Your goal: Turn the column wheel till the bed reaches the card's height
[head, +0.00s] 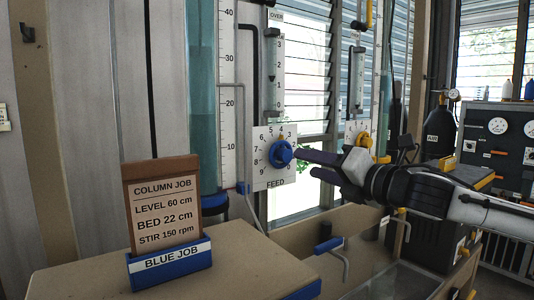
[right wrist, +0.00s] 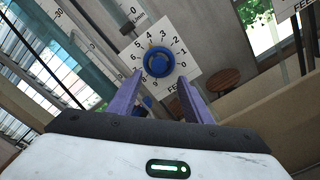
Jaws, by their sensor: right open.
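The job card (head: 167,205) stands upright in a blue holder (head: 170,268) marked BLUE JOB; it reads LEVEL 60 cm, BED 22 cm, STIR 150 rpm. The blue wheel (head: 280,154) sits on a white FEED dial plate (head: 262,178), its yellow mark near 4. The wheel also shows in the right wrist view (right wrist: 158,62). My left gripper is out of view.
A second column with a yellow wheel (head: 364,141) stands behind my right gripper. A blue-handled lever (head: 329,245) rises beside the bench below. A grey panel with gauges (head: 498,126) stands at the far right. The card's bench top (head: 80,280) is otherwise clear.

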